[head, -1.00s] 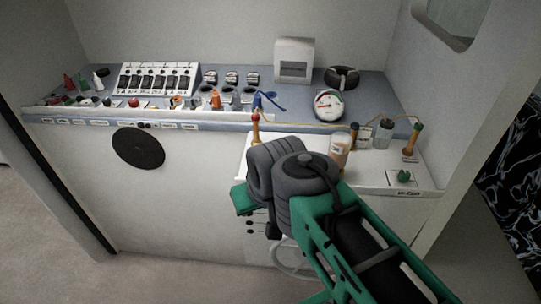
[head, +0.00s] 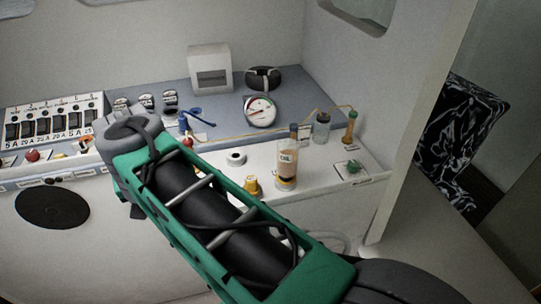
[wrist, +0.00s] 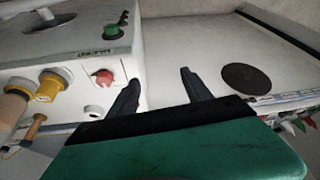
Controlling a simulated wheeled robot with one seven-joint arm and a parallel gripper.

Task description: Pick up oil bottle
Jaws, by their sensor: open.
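The oil bottle (head: 287,168) stands upright on the white counter in the head view, a clear bottle with amber contents, a dark cap and an "OIL" label. My arm lies to its left and in front of it. My gripper is hidden behind the arm in the head view. In the wrist view, my gripper (wrist: 160,80) is open, with two dark fingers spread and nothing between them. A beige, bottle-like shape at the left edge of the wrist view is cut off, and I cannot tell if it is the oil bottle.
A yellow knob (head: 251,187) and a white ring (head: 236,158) are left of the bottle. A round gauge (head: 260,111) stands behind. A wall bounds the counter's right.

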